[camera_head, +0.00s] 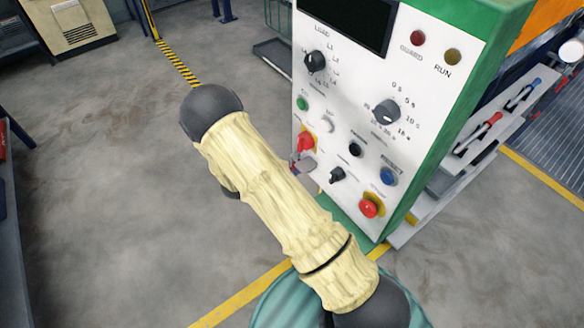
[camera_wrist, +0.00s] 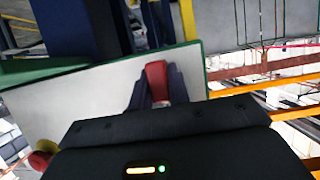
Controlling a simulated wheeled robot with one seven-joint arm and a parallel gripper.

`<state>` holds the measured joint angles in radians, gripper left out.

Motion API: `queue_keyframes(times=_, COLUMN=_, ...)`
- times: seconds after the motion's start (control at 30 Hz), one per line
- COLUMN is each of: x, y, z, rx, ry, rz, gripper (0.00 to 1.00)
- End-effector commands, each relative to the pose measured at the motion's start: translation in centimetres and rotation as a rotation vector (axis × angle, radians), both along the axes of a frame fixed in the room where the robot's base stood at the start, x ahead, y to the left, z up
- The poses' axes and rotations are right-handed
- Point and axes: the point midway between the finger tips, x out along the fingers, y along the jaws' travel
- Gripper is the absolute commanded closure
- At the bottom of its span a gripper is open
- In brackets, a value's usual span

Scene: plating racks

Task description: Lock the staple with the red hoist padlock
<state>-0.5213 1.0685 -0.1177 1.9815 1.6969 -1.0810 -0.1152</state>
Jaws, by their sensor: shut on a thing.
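My gripper (camera_wrist: 158,84) is shut on a red thing (camera_wrist: 156,72) in the wrist view, with a dark finger on each side of it. The frames do not show clearly whether this is the padlock or a handle. I cannot make out the staple or a padlock shackle.
The panel carries several knobs and buttons, among them a blue button (camera_head: 388,176) and a red button (camera_head: 369,208) on yellow. A shelf (camera_head: 470,150) with red-handled and blue-handled items stands at the right. The floor at the left is clear.

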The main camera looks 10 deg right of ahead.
Motion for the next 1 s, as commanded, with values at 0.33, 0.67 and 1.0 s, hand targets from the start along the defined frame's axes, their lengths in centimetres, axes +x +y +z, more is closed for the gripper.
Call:
queue_keyframes(times=0.33, x=0.0, y=0.0, z=-1.5, rx=0.0, ry=0.0, rz=0.0, gripper=1.0)
queue_keyframes(times=0.67, x=-0.9, y=-0.4, z=-1.7, rx=-0.001, ry=0.0, rz=-0.001, gripper=1.0)
queue_keyframes(times=1.0, x=-2.2, y=-0.9, z=-1.7, rx=-0.001, ry=-0.001, rz=0.0, gripper=1.0)
